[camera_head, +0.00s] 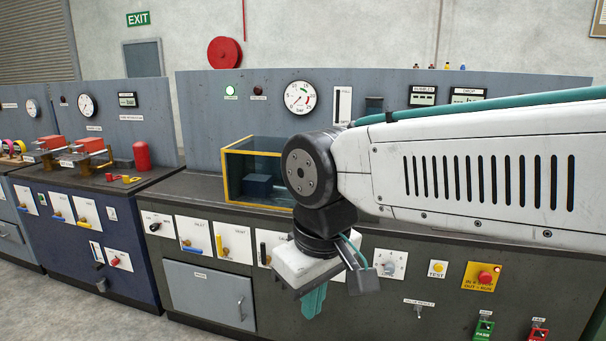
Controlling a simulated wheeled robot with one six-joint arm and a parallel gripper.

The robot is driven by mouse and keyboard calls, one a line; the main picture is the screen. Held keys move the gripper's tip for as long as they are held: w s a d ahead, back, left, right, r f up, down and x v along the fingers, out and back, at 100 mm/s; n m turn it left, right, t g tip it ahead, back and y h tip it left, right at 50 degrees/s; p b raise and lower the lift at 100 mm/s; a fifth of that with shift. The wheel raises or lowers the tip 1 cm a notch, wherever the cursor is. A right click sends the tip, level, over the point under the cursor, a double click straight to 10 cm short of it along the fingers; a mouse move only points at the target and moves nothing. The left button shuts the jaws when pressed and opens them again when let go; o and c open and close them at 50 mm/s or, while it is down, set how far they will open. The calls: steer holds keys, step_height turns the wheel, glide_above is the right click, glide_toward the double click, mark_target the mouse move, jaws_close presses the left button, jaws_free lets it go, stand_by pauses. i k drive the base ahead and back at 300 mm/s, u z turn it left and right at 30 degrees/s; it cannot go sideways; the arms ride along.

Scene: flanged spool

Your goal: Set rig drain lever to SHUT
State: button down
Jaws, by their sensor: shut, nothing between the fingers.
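The rig is the grey bench with a row of white valve plates on its front. One plate (275,239), just left of my gripper, carries an upright black lever (263,253); its label is too small to read and my gripper may cover part of it. Further left are a plate with a yellow upright lever (219,243), a plate with a blue lever (193,249) and a plate with a black lever (155,226). I cannot tell which is the drain lever. My gripper (313,301) points down in front of the bench, its teal fingers shut and empty, apart from the levers.
A yellow-framed clear box (232,176) stands on the bench top behind my wrist. Right of the gripper are a switch plate (391,265), a yellow TEST button (437,269) and a red stop button (484,277). A grey door (205,292) is below the levers. A blue bench (92,255) stands left.

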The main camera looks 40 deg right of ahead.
mark_target(265, 259)
steer(key=z, duration=0.15)
steer(key=i, duration=1.3)
